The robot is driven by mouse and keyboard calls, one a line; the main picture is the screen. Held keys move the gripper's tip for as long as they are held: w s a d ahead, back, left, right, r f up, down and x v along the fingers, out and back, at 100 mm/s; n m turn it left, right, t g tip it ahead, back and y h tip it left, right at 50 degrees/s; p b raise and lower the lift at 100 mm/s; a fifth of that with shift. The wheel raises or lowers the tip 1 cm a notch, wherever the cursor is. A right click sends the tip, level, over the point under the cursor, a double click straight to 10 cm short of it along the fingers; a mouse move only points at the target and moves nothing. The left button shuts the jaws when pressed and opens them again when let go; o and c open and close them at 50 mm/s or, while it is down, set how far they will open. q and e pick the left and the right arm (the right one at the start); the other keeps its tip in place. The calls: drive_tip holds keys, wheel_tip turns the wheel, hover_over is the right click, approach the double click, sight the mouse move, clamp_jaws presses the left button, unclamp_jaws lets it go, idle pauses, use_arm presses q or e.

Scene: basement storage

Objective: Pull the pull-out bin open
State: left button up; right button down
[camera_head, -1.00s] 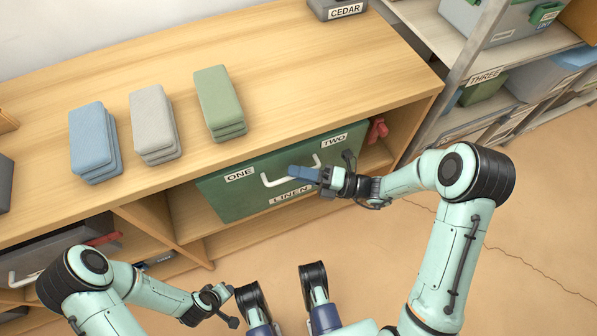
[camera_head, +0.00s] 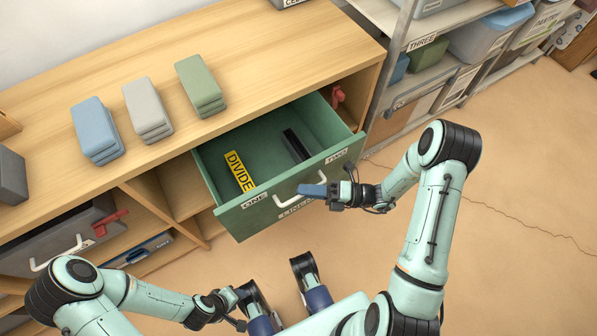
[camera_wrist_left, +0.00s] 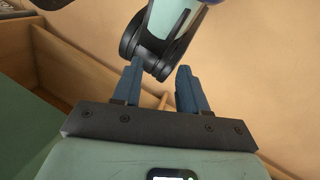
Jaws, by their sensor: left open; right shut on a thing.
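The green pull-out bin (camera_head: 232,219) stands well out of the shelf unit in the head view, its inside showing. Its front carries the labels ONE, TWO and LINEN, the last partly covered. My right gripper (camera_head: 318,190) is shut on the white handle (camera_head: 290,198) at the bin's front. Inside the bin lie a yellow DIVIDE strip (camera_head: 240,171) and a dark bar (camera_head: 296,145). My left gripper (camera_head: 236,308) is low in the head view, away from the bin. In the left wrist view its blue fingers (camera_wrist_left: 160,92) are apart with nothing between them.
Blue, grey and green folded stacks (camera_head: 147,109) sit on the wooden top. A grey bin (camera_head: 60,240) with a white handle is at the lower left. A metal rack (camera_head: 400,60) stands at the right. The floor at the right is clear.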

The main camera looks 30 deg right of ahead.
use_arm(q)
drive_tip(key=shift+g, duration=0.5)
drive_tip(key=shift+s+d+r+p, duration=0.25)
drive_tip(key=shift+s+r+p, duration=0.35)
drive_tip(key=shift+s+r, duration=0.15)
drive_tip(key=shift+s+d+r+p, duration=0.25)
drive_tip(key=shift+s+r+p, duration=0.3)
drive_tip(key=shift+s+r, duration=0.2)
use_arm(e)
drive_tip(key=s+d, duration=0.1)
drive_tip(key=s, duration=0.9)
drive_tip(key=shift+s, duration=0.2)
drive_tip(key=c, duration=1.2)
unclamp_jaws()
drive_tip(key=shift+o, duration=0.2)
drive_tip(key=v, duration=1.3)
drive_tip(key=shift+d, duration=0.2)
